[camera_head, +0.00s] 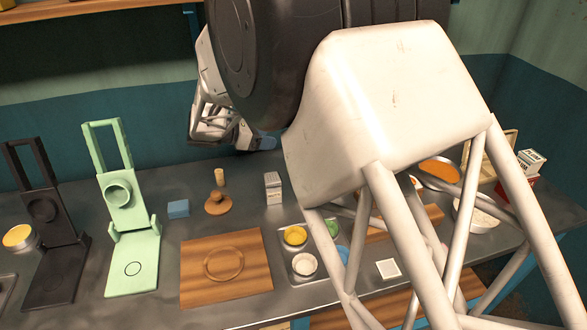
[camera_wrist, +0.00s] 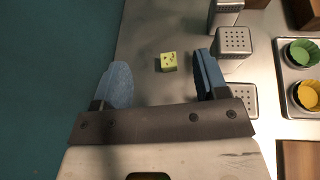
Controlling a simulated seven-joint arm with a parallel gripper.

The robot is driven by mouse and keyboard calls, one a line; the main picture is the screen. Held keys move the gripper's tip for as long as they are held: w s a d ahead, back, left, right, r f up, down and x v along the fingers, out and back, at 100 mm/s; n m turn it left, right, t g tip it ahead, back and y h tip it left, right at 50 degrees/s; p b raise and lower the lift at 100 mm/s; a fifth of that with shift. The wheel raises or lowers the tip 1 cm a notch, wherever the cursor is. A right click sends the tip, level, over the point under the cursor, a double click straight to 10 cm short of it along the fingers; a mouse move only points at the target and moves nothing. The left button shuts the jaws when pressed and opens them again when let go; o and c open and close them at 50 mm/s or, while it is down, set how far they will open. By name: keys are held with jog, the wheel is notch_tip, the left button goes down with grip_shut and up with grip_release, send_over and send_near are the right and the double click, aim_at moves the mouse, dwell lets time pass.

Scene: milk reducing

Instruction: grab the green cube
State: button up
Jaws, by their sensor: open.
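A small yellow-green cube (camera_wrist: 168,62) with dark specks lies on the grey counter in the wrist view. My gripper (camera_wrist: 160,75) is open, with its two blue fingers spread wide. In the wrist view the cube appears between the fingertips, nearer the right finger. The gap in height between fingers and cube is hard to tell, and nothing is held. In the head view my gripper (camera_head: 262,143) is at the back of the counter, partly behind my arm. The cube cannot be made out in the head view.
Perforated metal boxes (camera_wrist: 234,42) stand close to the right finger. A tray (camera_wrist: 285,75) with green and yellow cups is farther right. A blue block (camera_head: 178,209), a wooden stamp (camera_head: 217,204), a pale green press (camera_head: 133,265) and a wooden board (camera_head: 200,280) are on the counter.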

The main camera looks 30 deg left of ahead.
notch_tip(320, 180, down, 10)
jog(key=shift+r, duration=0.1)
jog(key=shift+x, duration=1.3)
jog(key=shift+f+x, duration=0.2)
jog(key=shift+x, duration=2.4)
jog(key=shift+s, duration=0.1)
jog(key=shift+a, duration=0.1)
jog(key=c, duration=1)
